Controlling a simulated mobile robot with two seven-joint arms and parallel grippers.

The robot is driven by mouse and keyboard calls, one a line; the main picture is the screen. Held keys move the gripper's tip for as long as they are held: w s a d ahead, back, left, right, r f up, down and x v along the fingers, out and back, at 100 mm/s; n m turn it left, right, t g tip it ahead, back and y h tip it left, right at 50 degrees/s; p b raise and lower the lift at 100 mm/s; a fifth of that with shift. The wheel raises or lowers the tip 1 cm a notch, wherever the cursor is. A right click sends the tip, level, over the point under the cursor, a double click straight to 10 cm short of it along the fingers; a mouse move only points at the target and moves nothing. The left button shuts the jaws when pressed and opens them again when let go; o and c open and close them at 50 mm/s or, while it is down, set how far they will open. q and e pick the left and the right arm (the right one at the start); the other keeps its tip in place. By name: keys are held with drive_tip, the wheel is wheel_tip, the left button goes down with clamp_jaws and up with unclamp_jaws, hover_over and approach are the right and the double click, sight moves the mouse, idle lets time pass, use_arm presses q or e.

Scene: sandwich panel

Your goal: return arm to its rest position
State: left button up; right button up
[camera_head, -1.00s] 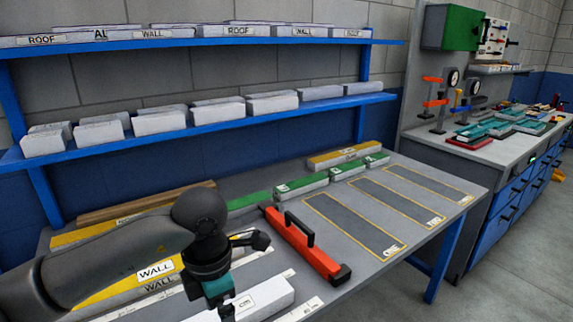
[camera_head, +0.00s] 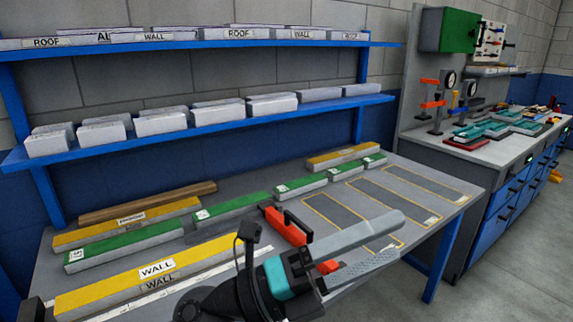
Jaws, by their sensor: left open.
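My left gripper (camera_head: 398,238) is in the lower middle of the head view, its two long grey fingers pointing right. The fingers are apart with nothing between them. They show in front of the red-orange tool with a black handle (camera_head: 286,226) and hide part of it. I cannot tell how high above the table (camera_head: 440,200) the gripper is. My right gripper is not in view.
A yellow-topped WALL panel (camera_head: 120,285), green-topped panels (camera_head: 120,245) and a brown strip (camera_head: 150,202) lie on the table's left. Outlined mats (camera_head: 388,200) lie at its right. Blue shelves (camera_head: 220,118) with white blocks stand behind. A second workbench (camera_head: 470,155) is at right.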

use_arm(q)
drive_tip(key=w+a+f+n+t+y, duration=0.1)
drive_tip(key=w+a+n+t+y, duration=0.3)
drive_tip(key=a+n+t+y, duration=0.5)
drive_tip(key=w+a+n+t+y, duration=0.25)
drive_tip(key=w+n+t, duration=0.25)
drive_tip(key=n+t, duration=0.5)
drive_tip(key=s+a+f+n+g+y, duration=0.1)
drive_tip(key=a+f+n+g+y, duration=0.85)
drive_tip(key=f+n, duration=0.5)
drive_tip(key=s+a+f+n+g, duration=0.1)
drive_tip(key=s+a+f+g, duration=0.3)
drive_tip(key=s+f, duration=0.6)
drive_tip(key=s+a+f+n+g, duration=0.1)
drive_tip(key=s+f+n+g, duration=0.1)
drive_tip(key=s+f+g, duration=0.6)
drive_tip(key=s+f, duration=0.3)
drive_tip(key=f, duration=0.9)
drive_tip(key=s+f, duration=0.3)
drive_tip(key=f, duration=0.9)
drive_tip(key=s+a+f, duration=0.3)
drive_tip(key=s+f, duration=0.9)
drive_tip(key=s, duration=0.2)
drive_tip(key=shift+m+y, duration=0.4)
drive_tip(key=shift+m, duration=0.05)
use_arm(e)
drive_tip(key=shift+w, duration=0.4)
